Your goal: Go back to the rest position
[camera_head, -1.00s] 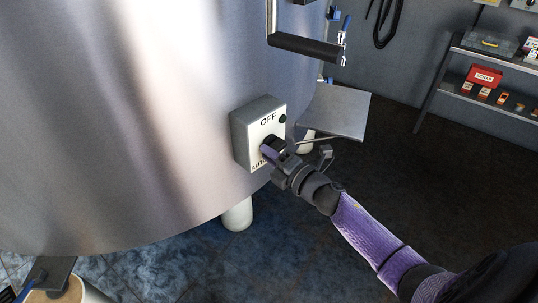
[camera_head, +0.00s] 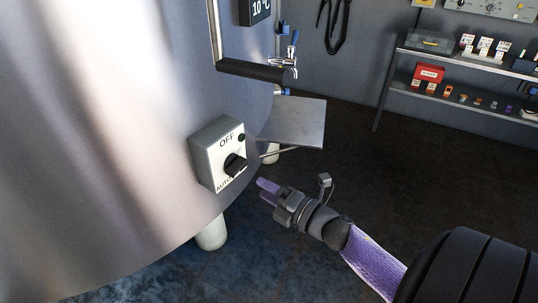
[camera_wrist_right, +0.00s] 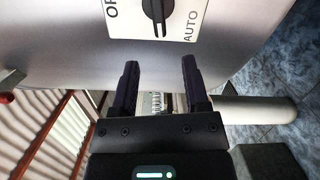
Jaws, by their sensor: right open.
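My right gripper (camera_head: 268,191) is off to the right of the switch box (camera_head: 207,160), apart from it, with nothing between its fingers. In the right wrist view its two fingers (camera_wrist_right: 160,85) stand apart, below the switch plate. The box is on the side of the steel tank (camera_head: 90,130). Its white face reads OFF at the top and AUTO at the bottom, with a black rotary knob (camera_head: 235,166) and a small dark round button or lamp above. The knob also shows in the right wrist view (camera_wrist_right: 157,12). My left gripper is not in view.
A steel plate (camera_head: 293,122) juts out beside the tank, above and behind my right gripper. Shelves (camera_head: 455,97) with small items stand at the back right. The dark floor between is clear.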

